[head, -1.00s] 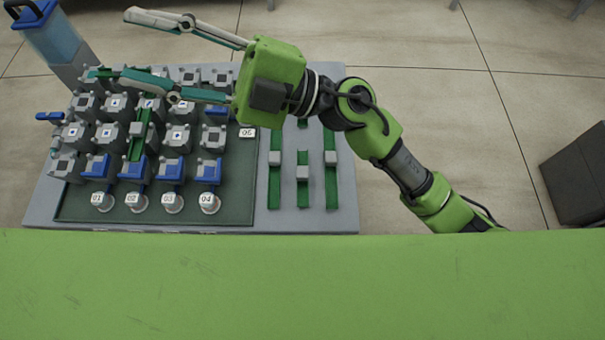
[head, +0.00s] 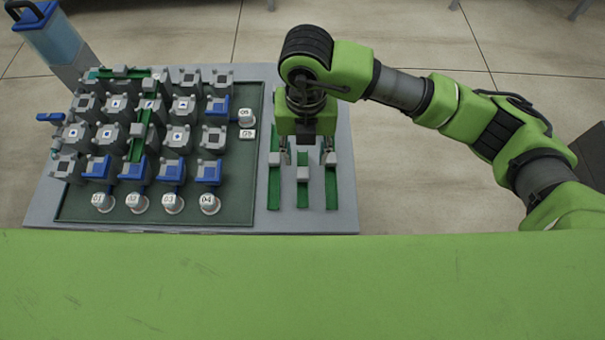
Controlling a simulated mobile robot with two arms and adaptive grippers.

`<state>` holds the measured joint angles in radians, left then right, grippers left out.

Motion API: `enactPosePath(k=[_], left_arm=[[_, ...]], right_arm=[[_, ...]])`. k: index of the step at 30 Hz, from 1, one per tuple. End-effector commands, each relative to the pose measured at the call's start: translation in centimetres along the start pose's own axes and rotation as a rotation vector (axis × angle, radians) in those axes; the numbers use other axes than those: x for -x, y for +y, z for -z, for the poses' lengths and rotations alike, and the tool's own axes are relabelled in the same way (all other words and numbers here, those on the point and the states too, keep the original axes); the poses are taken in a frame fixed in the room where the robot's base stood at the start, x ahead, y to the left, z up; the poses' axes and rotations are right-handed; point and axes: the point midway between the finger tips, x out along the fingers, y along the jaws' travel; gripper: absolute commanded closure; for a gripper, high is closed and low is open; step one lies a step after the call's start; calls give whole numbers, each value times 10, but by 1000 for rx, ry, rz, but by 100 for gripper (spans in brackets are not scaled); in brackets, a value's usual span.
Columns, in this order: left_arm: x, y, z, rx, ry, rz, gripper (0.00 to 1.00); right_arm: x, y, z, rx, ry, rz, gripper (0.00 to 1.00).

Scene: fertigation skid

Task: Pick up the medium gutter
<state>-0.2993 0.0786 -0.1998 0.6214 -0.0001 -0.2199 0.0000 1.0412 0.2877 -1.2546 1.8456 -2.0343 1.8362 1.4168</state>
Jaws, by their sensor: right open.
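Three green gutters with grey blocks on them lie side by side on the grey strip right of the board: a left one (head: 274,190), a middle one (head: 303,195) and a right one (head: 332,190). The middle one looks shorter at its near part. My gripper and arm cover their far ends, so I cannot tell for certain which is the medium gutter. My right gripper (head: 307,157) points down over them, open and empty. Its fingers are apart on either side of the middle gutter's line. Whether they touch anything is unclear. My left gripper is out of view.
The dark green board (head: 240,200) on the left holds several grey blocks and blue pieces. A green gutter (head: 120,73) lies across its far left blocks, and another (head: 139,145) runs lengthwise. White numbered caps (head: 208,203) line the near edge. A blue container (head: 50,40) stands at the far left.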

Motion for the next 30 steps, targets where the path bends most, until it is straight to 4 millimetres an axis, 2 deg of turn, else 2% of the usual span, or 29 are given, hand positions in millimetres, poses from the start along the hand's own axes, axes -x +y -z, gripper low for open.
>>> enactPosePath(k=[3,6,14,21,24,30], left_arm=[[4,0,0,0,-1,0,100],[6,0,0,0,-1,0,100],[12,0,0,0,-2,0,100],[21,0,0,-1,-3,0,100],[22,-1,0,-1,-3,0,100],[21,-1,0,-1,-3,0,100]], right_arm=[[-23,0,1,0,3,1,60],[-38,1,0,0,2,-1,60],[-57,3,-1,1,4,-2,60],[-92,6,-3,2,4,-3,60],[-99,7,-4,3,1,-3,60],[-100,7,-4,3,1,-4,60]])
